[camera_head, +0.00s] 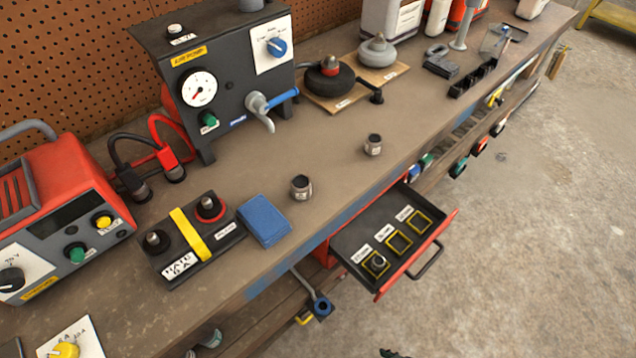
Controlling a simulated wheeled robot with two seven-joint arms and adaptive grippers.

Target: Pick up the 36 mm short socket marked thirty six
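Two short steel sockets stand upright on the bench top. The nearer, larger-looking socket (301,188) is right of the blue block, and the smaller-looking socket (373,145) is farther back, near the bench's front edge. Each has a pale label too small to read, so I cannot tell which is marked thirty six. A third socket (377,261) sits in the nearest yellow-outlined place of the open drawer (352,240). The other two outlined places are empty. The drawer's labels are too small to read with certainty. Neither of my grippers can be made out in view.
The air-pump box (225,85) stands behind the sockets. A battery (190,238), a blue block (264,220) and a red charger (60,215) are to the left. The drawer's handle (427,260) juts out front. Bench around the sockets is clear.

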